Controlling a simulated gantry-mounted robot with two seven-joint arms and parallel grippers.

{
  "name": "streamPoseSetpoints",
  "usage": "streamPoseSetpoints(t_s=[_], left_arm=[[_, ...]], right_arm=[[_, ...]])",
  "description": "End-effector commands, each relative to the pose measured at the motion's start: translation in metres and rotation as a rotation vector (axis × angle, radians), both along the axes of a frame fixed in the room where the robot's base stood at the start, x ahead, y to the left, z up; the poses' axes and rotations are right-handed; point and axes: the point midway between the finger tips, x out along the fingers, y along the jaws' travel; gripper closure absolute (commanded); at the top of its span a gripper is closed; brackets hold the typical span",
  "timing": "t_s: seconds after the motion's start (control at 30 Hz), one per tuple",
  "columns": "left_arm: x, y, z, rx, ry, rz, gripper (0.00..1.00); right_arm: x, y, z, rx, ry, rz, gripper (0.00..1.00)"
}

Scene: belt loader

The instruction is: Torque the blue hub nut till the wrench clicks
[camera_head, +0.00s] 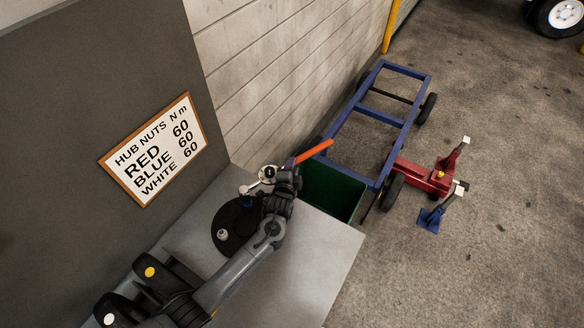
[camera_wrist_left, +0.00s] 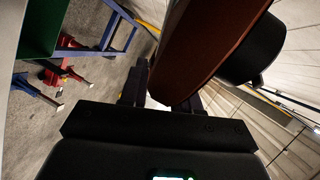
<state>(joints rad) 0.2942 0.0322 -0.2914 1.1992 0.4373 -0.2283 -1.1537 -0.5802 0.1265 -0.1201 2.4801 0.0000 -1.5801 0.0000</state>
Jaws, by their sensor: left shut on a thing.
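My left gripper (camera_head: 286,182) is shut on the torque wrench, whose orange handle (camera_head: 315,151) sticks out up and right past the fingers. In the left wrist view the handle (camera_wrist_left: 207,45) looks brown-red and fills the space beyond the gripper. The bright metal wrench end (camera_head: 266,173) lies just left of the gripper, above the far edge of the black round hub (camera_head: 225,243). A blue spot, seemingly the blue nut (camera_head: 247,203), shows beside my arm. A pale nut (camera_head: 222,235) is on the hub's left. My arm hides part of the hub; seating of the wrench cannot be told.
The hub lies on a grey bench (camera_head: 322,247). A sign (camera_head: 155,150) lists red, blue and white at 60 N m. A green bin (camera_head: 333,190) adjoins the bench. Beyond stand a blue cart frame (camera_head: 345,115) and a red jack (camera_head: 424,177). Floor at right is open.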

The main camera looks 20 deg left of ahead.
Motion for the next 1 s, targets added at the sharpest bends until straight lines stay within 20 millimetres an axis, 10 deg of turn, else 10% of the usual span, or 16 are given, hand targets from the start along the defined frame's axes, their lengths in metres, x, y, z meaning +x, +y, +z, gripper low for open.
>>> streamPoseSetpoints(t_s=[1.0], left_arm=[[0.001, 0.000, -0.009, 0.000, -0.006, 0.000, 1.00]], right_arm=[[0.000, 0.002, -0.008, 0.009, 0.000, -0.006, 0.57]])
